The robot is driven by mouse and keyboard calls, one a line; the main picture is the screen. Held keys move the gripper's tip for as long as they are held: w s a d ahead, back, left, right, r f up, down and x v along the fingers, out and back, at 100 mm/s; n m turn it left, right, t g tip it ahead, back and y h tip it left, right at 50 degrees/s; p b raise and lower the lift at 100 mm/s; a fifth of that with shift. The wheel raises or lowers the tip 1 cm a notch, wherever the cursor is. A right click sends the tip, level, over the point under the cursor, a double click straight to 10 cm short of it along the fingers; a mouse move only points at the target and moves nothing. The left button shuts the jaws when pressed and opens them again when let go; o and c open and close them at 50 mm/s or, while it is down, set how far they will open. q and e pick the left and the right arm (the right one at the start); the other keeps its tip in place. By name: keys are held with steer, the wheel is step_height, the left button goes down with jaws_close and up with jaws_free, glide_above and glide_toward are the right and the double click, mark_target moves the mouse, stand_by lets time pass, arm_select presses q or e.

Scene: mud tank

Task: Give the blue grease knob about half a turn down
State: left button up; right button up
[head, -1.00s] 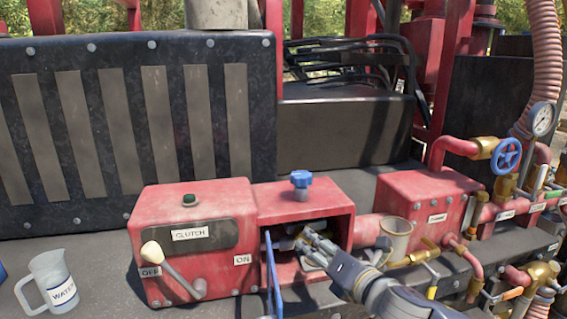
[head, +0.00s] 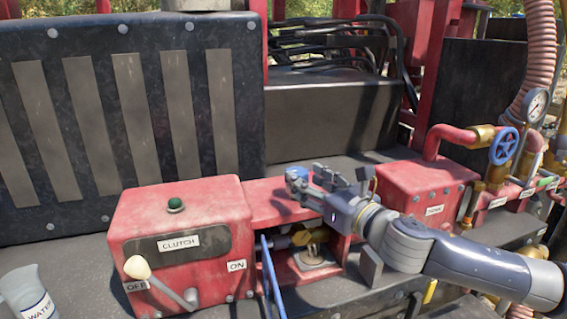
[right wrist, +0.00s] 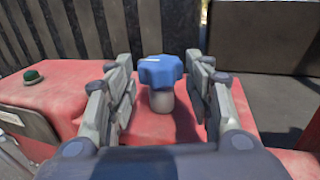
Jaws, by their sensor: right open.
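The blue grease knob (right wrist: 160,72) stands on a short pale stem on top of the red open-fronted box (head: 262,199). In the right wrist view it lies between the two spread fingers of my right gripper (right wrist: 164,62), with a gap on each side. In the head view my right gripper (head: 312,182) is above the box top, and its fingers hide most of the blue knob (head: 296,172). My right gripper is open and holds nothing. My left gripper is in neither view.
A clutch box (head: 180,226) with a pale-tipped lever (head: 138,268) and green button stands left. A blue bar (head: 270,275) stands before the box opening. A red box with pipes (head: 412,192) is at right. A water jug (head: 28,293) is lower left.

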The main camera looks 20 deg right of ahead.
mark_target(290, 169)
steer(key=shift+w+a+r+p, duration=0.15)
steer(key=shift+w+r+p, duration=0.2)
steer(key=shift+w, duration=0.15)
steer(key=p+x, duration=0.1)
steer(key=x, duration=0.2)
steer(key=p+x, duration=0.1)
steer(key=x, duration=0.3)
steer(key=shift+f, duration=0.25)
steer(key=shift+w+a, duration=0.1)
steer(key=shift+w, duration=0.2)
steer(key=c, duration=0.9)
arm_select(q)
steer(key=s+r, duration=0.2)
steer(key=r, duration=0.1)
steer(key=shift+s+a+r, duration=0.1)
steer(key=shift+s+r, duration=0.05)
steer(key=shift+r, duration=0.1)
arm_select(e)
steer(key=shift+f, duration=0.1)
steer(key=shift+c, duration=0.2)
steer(key=shift+w+a+f, duration=0.1)
steer(key=shift+c, duration=0.5)
